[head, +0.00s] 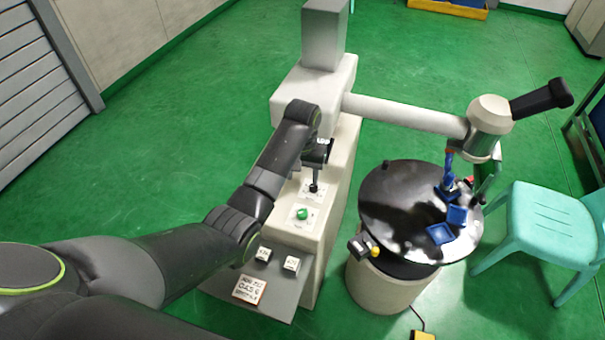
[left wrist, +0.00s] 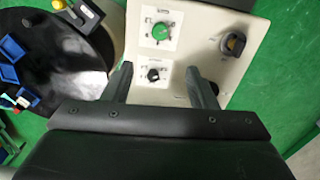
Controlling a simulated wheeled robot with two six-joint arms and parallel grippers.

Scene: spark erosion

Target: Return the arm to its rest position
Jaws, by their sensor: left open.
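My left arm (head: 150,265) reaches in from the lower left, stretched out over the machine's control panel (head: 322,205). My left gripper (head: 317,168) hangs over the panel, beyond the green knob (head: 302,213). In the left wrist view my left gripper (left wrist: 161,85) is open, its two fingers apart. A small black knob (left wrist: 154,74) shows between the fingers, and the green knob shows above it (left wrist: 160,32). I see nothing held. My right gripper is in neither view.
A round black tank (head: 390,205) with blue parts (head: 440,233) stands right of the panel, under the machine's white horizontal arm (head: 405,114). A turquoise chair (head: 545,225) is at the right. Green floor is open on the left.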

